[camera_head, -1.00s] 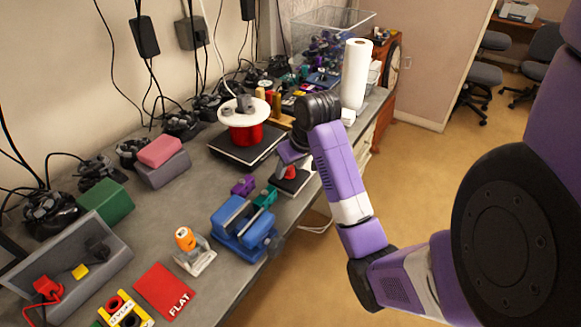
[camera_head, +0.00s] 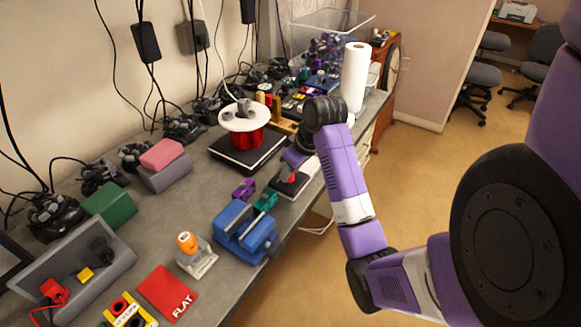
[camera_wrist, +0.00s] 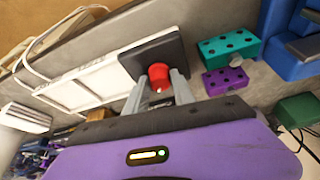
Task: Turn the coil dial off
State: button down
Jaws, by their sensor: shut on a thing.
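The dial is a red knob (camera_wrist: 160,73) on a dark square base (camera_wrist: 175,50) in the wrist view. In the head view the red knob (camera_head: 291,178) shows on its black base (camera_head: 284,188) near the bench's front edge. My gripper (camera_wrist: 160,83) has one grey finger on each side of the knob and is shut on it. In the head view my gripper (camera_head: 296,160) reaches down to the knob, with its fingertips hard to make out. The knob's pointer or marks cannot be read.
A purple block (camera_head: 243,189), a teal block (camera_head: 265,199) and a blue vise (camera_head: 246,231) stand close by on the near side. A paper towel roll (camera_head: 355,77) stands farther along the bench. Open floor (camera_head: 420,190) lies to the right.

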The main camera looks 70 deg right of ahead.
jog(key=n+y+p, duration=0.1)
jog(key=n, duration=0.1)
jog(key=n+p, duration=0.1)
jog(key=n, duration=0.1)
jog(key=shift+d+r+n+y, duration=0.1)
jog(key=shift+d+n+y, duration=0.05)
jog(key=shift+n+y, duration=0.2)
jog(key=n+y+p, duration=0.1)
jog(key=n, duration=0.2)
jog(key=shift+d+n+y+p, duration=0.1)
jog(key=shift+n+y+p, duration=0.15)
jog(key=shift+n+p, duration=0.1)
jog(key=n+y+p, duration=0.1)
jog(key=n, duration=0.2)
jog(key=shift+d+p, duration=0.1)
jog(key=shift+p, duration=0.3)
jog(key=shift+w+n+g+y+p, duration=0.1)
jog(key=shift+n+g+y+p, duration=0.5)
jog(key=shift+n, duration=1.3)
jog(key=c, duration=1.1)
grip_release()
